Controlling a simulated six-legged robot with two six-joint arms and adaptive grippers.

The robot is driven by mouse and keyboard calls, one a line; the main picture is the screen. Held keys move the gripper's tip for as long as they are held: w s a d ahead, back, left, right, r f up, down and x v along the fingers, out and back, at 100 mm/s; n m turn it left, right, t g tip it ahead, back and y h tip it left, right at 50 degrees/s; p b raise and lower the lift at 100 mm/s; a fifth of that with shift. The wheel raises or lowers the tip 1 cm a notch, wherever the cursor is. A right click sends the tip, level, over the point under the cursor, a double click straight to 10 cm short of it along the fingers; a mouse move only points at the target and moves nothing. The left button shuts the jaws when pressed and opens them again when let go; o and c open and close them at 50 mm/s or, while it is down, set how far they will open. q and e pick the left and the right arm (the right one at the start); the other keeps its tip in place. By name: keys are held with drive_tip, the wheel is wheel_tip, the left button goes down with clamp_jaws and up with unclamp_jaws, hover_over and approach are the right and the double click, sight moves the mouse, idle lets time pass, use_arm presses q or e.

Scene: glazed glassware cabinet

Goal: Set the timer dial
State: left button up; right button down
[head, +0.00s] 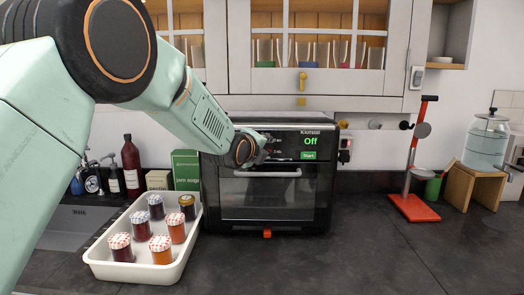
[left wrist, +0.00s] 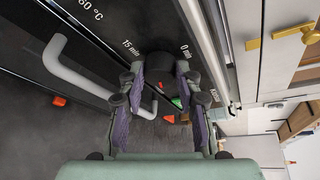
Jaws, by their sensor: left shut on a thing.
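The oven (head: 268,197) stands on the dark counter against the back wall. Its panel display (head: 311,141) reads "Off", with a green "Start" button (head: 308,155) below. My left gripper (head: 263,146) is at the left part of this panel and hides the dial there. In the left wrist view the gripper (left wrist: 158,75) is shut on the dark timer dial (left wrist: 158,63), one finger on each side. The labels "15 min" and "0 min" show around the dial. I cannot make out its pointer clearly. My right gripper is not in view.
The oven door handle (head: 267,173) lies just below the gripper. A white tray (head: 142,270) with several lidded jars stands left of the oven. A red stand (head: 414,207) and a glass dispenser (head: 486,140) are at right. The glazed cabinet (head: 304,103) hangs above. The front counter is clear.

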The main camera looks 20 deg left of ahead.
use_arm(q)
drive_tip(key=shift+r+m, duration=0.15)
drive_tip(key=shift+m, duration=0.25)
drive_tip(key=shift+d+y, duration=0.1)
drive_tip(key=shift+y, duration=0.2)
drive_tip(key=o, duration=1.2)
drive_tip(key=shift+w, duration=0.1)
drive_tip(key=shift+c, duration=0.2)
drive_tip(key=v, duration=1.2)
drive_tip(key=shift+r, duration=0.2)
